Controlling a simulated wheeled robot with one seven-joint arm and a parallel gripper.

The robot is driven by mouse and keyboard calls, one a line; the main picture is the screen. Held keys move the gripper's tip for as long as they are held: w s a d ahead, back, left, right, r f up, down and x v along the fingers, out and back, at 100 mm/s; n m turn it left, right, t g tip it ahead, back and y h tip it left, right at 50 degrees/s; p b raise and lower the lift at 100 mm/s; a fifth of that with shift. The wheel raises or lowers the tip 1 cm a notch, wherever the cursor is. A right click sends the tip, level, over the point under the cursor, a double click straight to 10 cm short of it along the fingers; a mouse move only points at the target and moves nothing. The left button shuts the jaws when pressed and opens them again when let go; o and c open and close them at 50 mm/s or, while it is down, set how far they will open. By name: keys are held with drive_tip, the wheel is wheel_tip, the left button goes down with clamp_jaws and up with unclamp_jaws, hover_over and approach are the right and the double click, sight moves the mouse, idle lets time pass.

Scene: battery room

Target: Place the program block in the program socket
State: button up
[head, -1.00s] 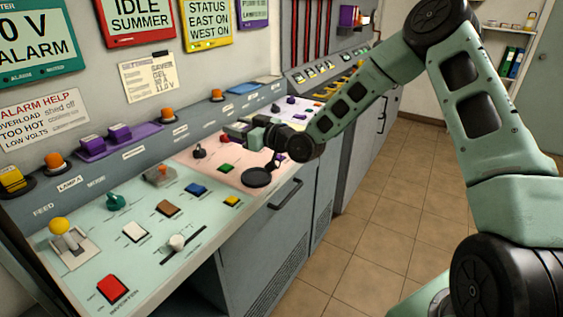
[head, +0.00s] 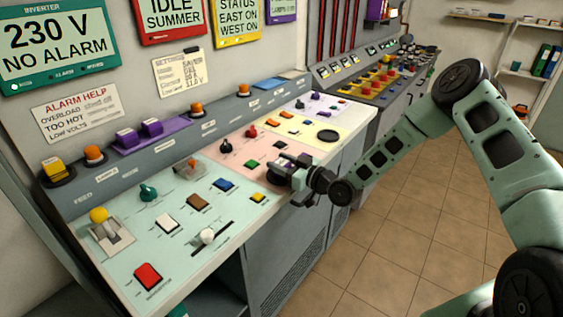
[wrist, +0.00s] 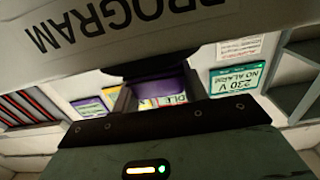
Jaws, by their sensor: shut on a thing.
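My gripper (head: 286,166) is over the front part of the pink panel on the console. It is shut on the program block. In the wrist view, a purple piece (wrist: 158,89) of the block sits between the two fingers. A grey surface lettered PROGRAM (wrist: 150,28), upside down, fills the top of that view very close to the camera; I cannot tell whether it belongs to the block. In the head view the gripper hides most of the block. I cannot make out which place is the program socket.
A purple base (head: 140,146) with two purple blocks is on the console's back ledge, beside orange-topped buttons. The pale green panel (head: 120,245) carries knobs, levers and coloured buttons. A yellow panel (head: 300,140) lies beyond the pink one. The floor (head: 400,220) is clear.

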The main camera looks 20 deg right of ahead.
drive_tip(key=shift+f, duration=0.2)
drive_tip(key=shift+f, duration=0.15)
drive_tip(key=o, duration=1)
drive_tip(key=shift+r, duration=0.2)
